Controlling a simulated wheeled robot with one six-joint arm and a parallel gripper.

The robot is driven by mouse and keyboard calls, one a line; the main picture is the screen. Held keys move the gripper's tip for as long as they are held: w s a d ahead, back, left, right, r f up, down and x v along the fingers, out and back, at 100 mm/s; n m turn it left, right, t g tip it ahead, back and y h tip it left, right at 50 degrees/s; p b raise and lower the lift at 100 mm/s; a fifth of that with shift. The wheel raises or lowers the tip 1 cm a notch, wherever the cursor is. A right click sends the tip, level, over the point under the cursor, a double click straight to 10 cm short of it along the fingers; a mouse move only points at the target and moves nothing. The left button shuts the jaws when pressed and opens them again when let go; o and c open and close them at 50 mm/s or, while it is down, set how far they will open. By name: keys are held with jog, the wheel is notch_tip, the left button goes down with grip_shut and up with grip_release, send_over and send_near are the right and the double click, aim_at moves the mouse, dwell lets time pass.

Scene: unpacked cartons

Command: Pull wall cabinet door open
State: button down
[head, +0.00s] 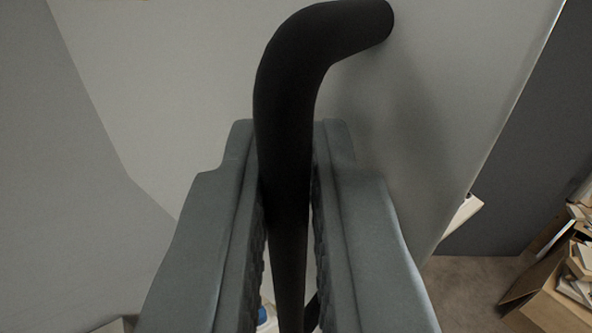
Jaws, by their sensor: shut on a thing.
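A black curved bar handle (284,90) runs down the middle of the head view. Its top end bends right and meets the pale grey cabinet door (440,80). My gripper (287,185) is shut on the handle, with one grey finger on each side of the bar. The door's right edge slants from the top right down toward the lower middle. The fingers and handle hide the lower part of the door. I cannot tell how far the door stands from its frame.
An open brown carton (548,302) with papers or books stands on the floor at the lower right. A dark grey wall (535,130) is behind it. A pale grey surface (60,170) fills the left side. A small blue and white thing (264,316) shows below, partly hidden.

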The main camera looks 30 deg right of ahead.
jog(key=s+a+m+g+h, duration=0.1)
jog(key=a+m+h, duration=0.1)
jog(key=a, duration=0.5)
jog(key=shift+f+g+h, duration=0.3)
jog(key=shift+g+h, duration=0.1)
jog(key=shift+h, duration=0.1)
jog(key=shift+a, duration=0.1)
jog(key=c, duration=1.5)
grip_release()
jog(key=shift+w, duration=0.15)
jog(key=shift+r, duration=0.15)
jog(key=shift+s, duration=0.2)
jog(key=shift+s, duration=0.1)
jog(key=v, duration=1.7)
